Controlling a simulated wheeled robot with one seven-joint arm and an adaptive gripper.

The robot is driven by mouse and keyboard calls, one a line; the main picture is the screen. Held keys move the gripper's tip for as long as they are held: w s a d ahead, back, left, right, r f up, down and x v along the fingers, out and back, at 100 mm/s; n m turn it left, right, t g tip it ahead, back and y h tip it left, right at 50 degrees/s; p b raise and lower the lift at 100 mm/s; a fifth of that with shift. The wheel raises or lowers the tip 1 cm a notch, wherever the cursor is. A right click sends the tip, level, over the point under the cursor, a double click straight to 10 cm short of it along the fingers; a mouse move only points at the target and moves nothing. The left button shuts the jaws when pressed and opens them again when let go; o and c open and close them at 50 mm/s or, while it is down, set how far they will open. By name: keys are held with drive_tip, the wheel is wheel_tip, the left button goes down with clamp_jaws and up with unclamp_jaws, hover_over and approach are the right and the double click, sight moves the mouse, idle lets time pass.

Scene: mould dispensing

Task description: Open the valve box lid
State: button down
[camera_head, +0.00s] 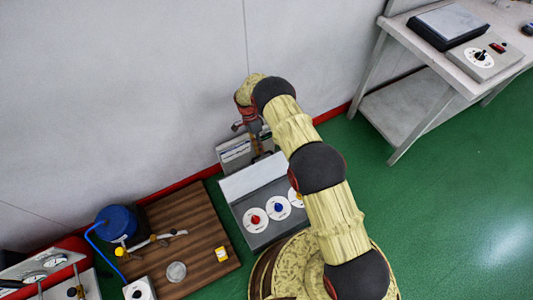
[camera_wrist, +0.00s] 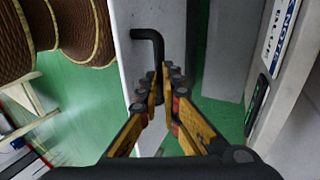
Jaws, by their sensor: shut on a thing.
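The valve box (camera_head: 258,237) is a grey box on the floor by the wall in the head view, with red and blue knobs on white dials along its front. Its pale lid panel (camera_head: 250,178) is behind the dials; my arm covers the box's right part. In the wrist view a black bent handle (camera_wrist: 149,34) stands out from a pale panel (camera_wrist: 120,75). My gripper (camera_wrist: 165,87) is shut on this handle, its yellow fingers on either side of it. In the head view my gripper (camera_head: 257,142) is at the box's back edge, partly hidden. How far the lid is raised is unclear.
A wooden board (camera_head: 205,215) with small items and a blue container (camera_head: 117,222) lie left of the box. A grey unit (camera_head: 234,152) stands behind it by the wall. A table (camera_head: 470,62) with devices is at upper right. Green floor at right is clear.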

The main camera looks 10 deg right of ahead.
drive_tip(key=shift+s+d+f+g, duration=0.1)
drive_tip(key=shift+s+f+g, duration=0.15)
drive_tip(key=shift+f, duration=0.45)
drive_tip(key=shift+s+d+f+g, duration=0.15)
drive_tip(key=shift+f+g, duration=0.1)
drive_tip(key=shift+f, duration=0.45)
drive_tip(key=c, duration=2.3)
unclamp_jaws()
drive_tip(key=shift+d, duration=0.1)
drive_tip(key=shift+o, duration=0.7)
drive_tip(key=shift+w+f, duration=0.1)
drive_tip(key=shift+w, duration=0.15)
drive_tip(key=shift+o, duration=1.3)
drive_tip(key=shift+w+a+r, duration=0.1)
drive_tip(key=shift+a+r, duration=0.1)
drive_tip(key=shift+r, duration=0.2)
drive_tip(key=v, duration=0.7)
drive_tip(key=shift+w+a+r, duration=0.15)
drive_tip(key=shift+r, duration=0.05)
